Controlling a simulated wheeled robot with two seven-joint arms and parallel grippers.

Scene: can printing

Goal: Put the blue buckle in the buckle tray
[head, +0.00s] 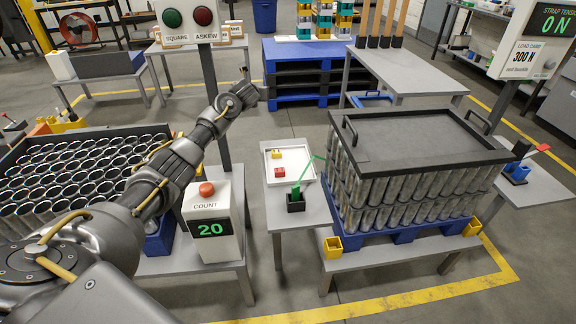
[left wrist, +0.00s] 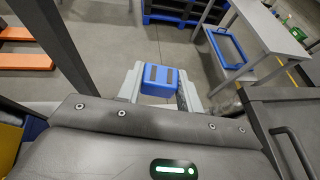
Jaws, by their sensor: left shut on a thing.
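My left gripper (left wrist: 160,86) is shut on the blue buckle (left wrist: 159,76), which sits between its two pale fingers in the left wrist view. In the head view my left arm reaches up from the lower left, and its gripper (head: 264,92) is above the floor beyond the buckle tray; the buckle cannot be made out there. The white buckle tray (head: 307,180) lies on a narrow grey table at the centre. A yellow buckle (head: 277,154) and a red buckle (head: 279,172) are in it. My right gripper is not in view.
A count box (head: 212,222) with a red button stands left of the tray. A black holder (head: 296,202) with a green strap is at its near edge. A can stack under a black frame (head: 425,140) stands right. The lamp post (head: 212,95) rises beside my arm.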

